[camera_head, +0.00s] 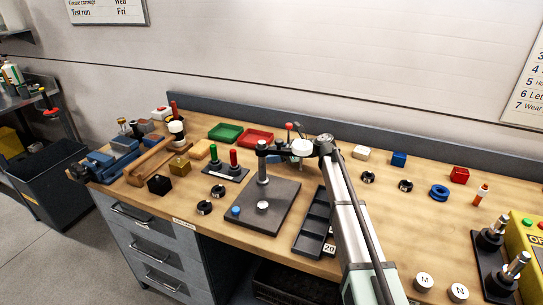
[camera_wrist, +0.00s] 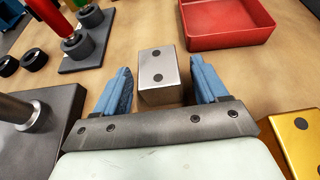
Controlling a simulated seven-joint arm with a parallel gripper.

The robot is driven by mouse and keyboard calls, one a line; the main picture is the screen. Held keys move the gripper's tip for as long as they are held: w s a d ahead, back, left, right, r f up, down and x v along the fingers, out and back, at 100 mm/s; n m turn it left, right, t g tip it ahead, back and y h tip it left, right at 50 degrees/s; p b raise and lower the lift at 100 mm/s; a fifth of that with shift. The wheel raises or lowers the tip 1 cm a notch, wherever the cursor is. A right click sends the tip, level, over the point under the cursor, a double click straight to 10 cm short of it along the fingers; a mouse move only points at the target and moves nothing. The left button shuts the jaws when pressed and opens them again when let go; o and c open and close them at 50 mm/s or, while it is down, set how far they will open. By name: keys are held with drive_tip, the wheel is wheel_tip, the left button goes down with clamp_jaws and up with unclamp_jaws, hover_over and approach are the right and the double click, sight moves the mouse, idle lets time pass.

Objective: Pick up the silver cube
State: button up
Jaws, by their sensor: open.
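My gripper (camera_wrist: 161,66) is open, with one blue finger on each side of the cube. The cube lies between and slightly beyond the fingers. In the head view, my gripper is behind the black stand's post, and I cannot make out the cube there.
The red tray (camera_wrist: 228,20) lies just beyond the cube to the right. A gold block (camera_wrist: 298,138) is close at the right. The black stand's base (camera_wrist: 55,110) and the peg plate (camera_wrist: 88,50) are at the left. Bare bench surrounds the cube.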

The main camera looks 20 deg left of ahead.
drive_tip(key=shift+x, duration=0.8)
drive_tip(key=c, duration=1.2)
drive_tip(key=shift+r, duration=0.1)
